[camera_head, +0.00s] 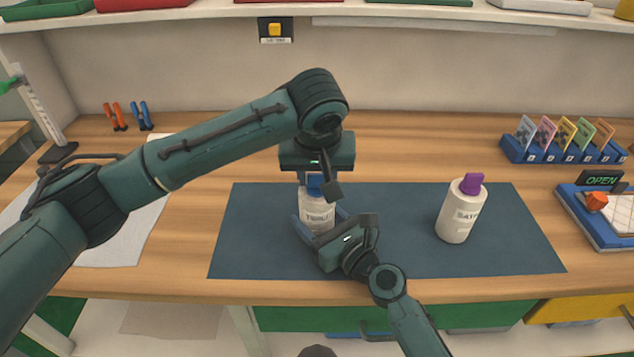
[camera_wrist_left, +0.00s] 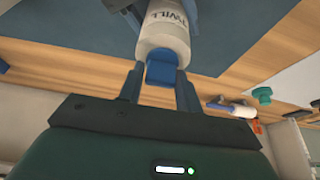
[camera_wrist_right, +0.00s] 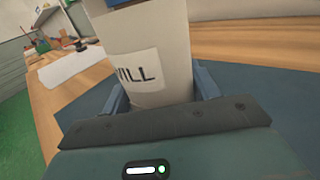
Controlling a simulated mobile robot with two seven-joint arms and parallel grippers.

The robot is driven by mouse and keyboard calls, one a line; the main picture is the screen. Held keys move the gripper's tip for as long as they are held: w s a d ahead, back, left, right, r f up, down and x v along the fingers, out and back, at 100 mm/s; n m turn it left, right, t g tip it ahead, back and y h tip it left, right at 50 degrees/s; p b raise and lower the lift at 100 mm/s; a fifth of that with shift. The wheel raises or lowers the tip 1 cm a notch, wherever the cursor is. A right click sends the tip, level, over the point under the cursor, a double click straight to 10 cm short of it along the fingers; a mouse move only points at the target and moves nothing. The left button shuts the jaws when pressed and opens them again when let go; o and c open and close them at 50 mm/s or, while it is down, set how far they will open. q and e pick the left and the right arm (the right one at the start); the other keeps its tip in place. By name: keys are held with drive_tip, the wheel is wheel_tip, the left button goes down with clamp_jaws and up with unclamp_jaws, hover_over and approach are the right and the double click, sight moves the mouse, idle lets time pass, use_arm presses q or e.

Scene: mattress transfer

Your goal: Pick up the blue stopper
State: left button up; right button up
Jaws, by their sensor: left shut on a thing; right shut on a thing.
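The blue stopper (camera_head: 314,181) sits on top of a white bottle (camera_head: 317,214) labelled TWILL, which stands upright on the dark blue mat (camera_head: 250,250). My left gripper (camera_head: 316,184) reaches down from above and is shut on the blue stopper, which shows between its fingers in the left wrist view (camera_wrist_left: 160,71). My right gripper (camera_head: 321,224) comes from the front and is shut on the bottle's body, with a finger on each side of the label in the right wrist view (camera_wrist_right: 150,75). In the head view my left gripper partly hides the stopper.
A white bottle (camera_head: 456,216) with a purple stopper (camera_head: 472,184) stands on the mat at the right. A blue card rack (camera_head: 560,152) and a blue tray (camera_head: 600,232) are farther right. Orange and blue pliers (camera_head: 130,116) are at the back left. The mat between the bottles is clear.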

sight(317, 174)
drive_tip(key=shift+r, duration=0.1)
use_arm(q)
wheel_tip(317, 174, up, 10)
idle(0.4)
use_arm(e)
drive_tip(key=o, duration=1.3)
